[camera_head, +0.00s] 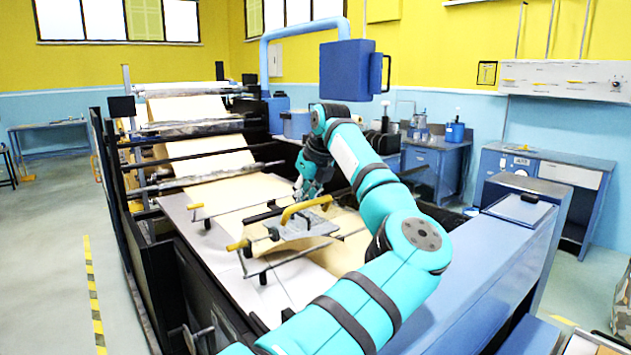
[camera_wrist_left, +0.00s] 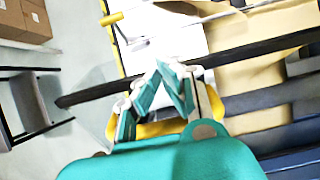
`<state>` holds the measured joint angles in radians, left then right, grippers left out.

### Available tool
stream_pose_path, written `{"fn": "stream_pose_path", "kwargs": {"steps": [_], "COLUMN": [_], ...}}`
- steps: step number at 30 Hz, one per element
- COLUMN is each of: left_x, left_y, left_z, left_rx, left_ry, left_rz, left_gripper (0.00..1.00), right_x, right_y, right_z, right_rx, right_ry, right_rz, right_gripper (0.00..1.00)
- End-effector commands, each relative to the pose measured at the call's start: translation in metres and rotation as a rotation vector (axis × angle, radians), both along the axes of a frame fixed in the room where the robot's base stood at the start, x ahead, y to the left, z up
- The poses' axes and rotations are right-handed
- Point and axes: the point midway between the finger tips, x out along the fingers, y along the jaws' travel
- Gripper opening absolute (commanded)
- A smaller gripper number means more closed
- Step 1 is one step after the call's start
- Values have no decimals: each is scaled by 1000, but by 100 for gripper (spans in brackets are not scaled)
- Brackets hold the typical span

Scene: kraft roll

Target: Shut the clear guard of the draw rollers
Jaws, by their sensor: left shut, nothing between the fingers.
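A yellow handle (camera_head: 305,208) stands over a small pale plate (camera_head: 308,228) above the paper bed of the machine. I cannot tell for certain which clear part is the guard; thin bars with yellow ends (camera_head: 238,245) lie around this spot. My left gripper (camera_head: 308,187) is shut and empty, just behind the handle in the head view. In the left wrist view its fingers (camera_wrist_left: 172,70) come together at the tips, and a yellow bar (camera_wrist_left: 165,128) passes behind them. I cannot tell whether they touch. My right gripper is not in view.
Kraft paper (camera_head: 215,165) runs over several dark rollers at the machine's back. A blue box (camera_head: 350,70) on a bent pipe hangs above. A long blue cabinet (camera_head: 490,255) borders the right side. Open floor with a yellow-black strip (camera_head: 93,290) lies left.

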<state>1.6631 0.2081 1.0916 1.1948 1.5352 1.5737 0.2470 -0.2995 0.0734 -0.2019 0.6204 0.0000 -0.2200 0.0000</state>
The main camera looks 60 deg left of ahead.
Motion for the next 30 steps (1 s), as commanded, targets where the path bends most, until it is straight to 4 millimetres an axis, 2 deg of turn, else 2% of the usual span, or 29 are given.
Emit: {"fn": "stream_pose_path", "kwargs": {"steps": [4, 9, 15, 21, 30], "left_x": [-3, -4, -5, -5, -6], "left_y": [21, 34, 43, 47, 46], "left_z": [-38, -78, -112, -132, -144], "left_rx": [-135, -122, -119, -118, -126], "left_ry": [-16, -12, -13, -12, -8], "left_rz": [0, 1, 1, 2, 3], "left_gripper": [0, 0, 0, 0, 0], "right_x": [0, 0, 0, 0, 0], "right_y": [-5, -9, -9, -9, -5], "right_z": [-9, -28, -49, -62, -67], "right_rx": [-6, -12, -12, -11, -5], "right_ry": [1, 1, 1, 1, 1], "right_rz": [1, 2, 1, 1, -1], "right_gripper": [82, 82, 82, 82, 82]}}
